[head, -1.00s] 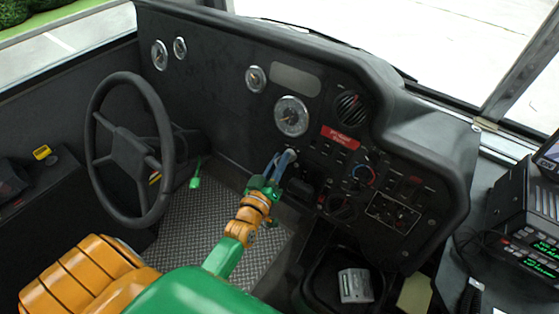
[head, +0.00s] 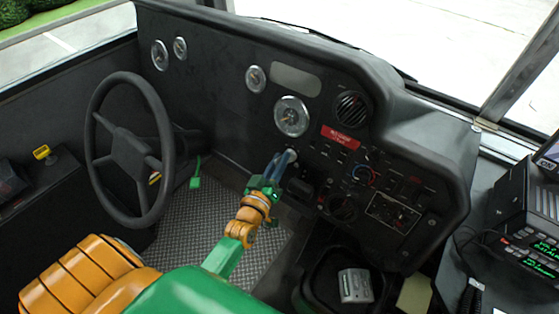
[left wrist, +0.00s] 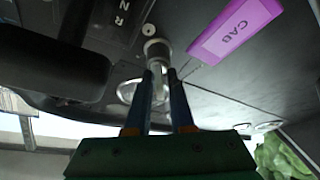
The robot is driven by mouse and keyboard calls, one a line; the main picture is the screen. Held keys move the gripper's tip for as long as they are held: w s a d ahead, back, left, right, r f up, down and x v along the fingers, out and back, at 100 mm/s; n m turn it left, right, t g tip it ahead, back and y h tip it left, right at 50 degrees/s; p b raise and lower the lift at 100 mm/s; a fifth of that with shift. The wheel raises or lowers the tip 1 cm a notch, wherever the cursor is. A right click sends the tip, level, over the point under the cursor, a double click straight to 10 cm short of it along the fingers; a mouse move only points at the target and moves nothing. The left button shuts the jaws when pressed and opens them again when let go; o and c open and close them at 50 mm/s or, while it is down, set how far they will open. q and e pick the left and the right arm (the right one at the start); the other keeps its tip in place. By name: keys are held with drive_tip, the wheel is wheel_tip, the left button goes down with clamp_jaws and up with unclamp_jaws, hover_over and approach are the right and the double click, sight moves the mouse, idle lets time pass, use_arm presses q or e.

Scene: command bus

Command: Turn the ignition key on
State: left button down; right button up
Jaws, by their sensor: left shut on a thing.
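My left gripper (head: 289,155) reaches to the dashboard, just below and left of the red label. In the left wrist view its two blue fingers (left wrist: 161,78) close in at a silver round ignition fitting (left wrist: 155,47) on the dark panel. The gripper is shut on the key there; the key itself is mostly hidden between the fingertips. A purple tag marked CAB (left wrist: 235,30) is beside the fitting, to the right of the fingers. My right gripper is in neither view.
The steering wheel (head: 130,150) stands left of my arm. Gauges, such as the large round one (head: 291,116), and a switch panel (head: 392,212) surround the spot. A black box (left wrist: 55,62) juts out close left of the fingers in the wrist view. Radio equipment (head: 525,215) sits far right.

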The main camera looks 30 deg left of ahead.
use_arm(q)
drive_tip(key=shift+f+m, duration=0.3)
drive_tip(key=m+h, duration=0.1)
drive_tip(key=m, duration=0.2)
drive_tip(key=shift+d+h+b, duration=0.1)
drive_tip(key=shift+h+b, duration=0.3)
drive_tip(key=m+h, duration=0.2)
drive_tip(key=m, duration=0.3)
drive_tip(key=shift+s, duration=0.1)
drive_tip(key=m+h, duration=0.1)
drive_tip(key=m, duration=0.1)
drive_tip(key=m+h, duration=0.1)
drive_tip(key=m, duration=0.2)
drive_tip(key=shift+d+h, duration=0.1)
drive_tip(key=shift+h, duration=0.3)
drive_tip(key=shift+m+g+h, duration=0.35)
drive_tip(key=shift+m+h, duration=0.05)
drive_tip(key=shift+m, duration=0.75)
drive_tip(key=shift+m+g+h, duration=0.35)
drive_tip(key=shift+m+h, duration=0.05)
drive_tip(key=shift+m, duration=0.75)
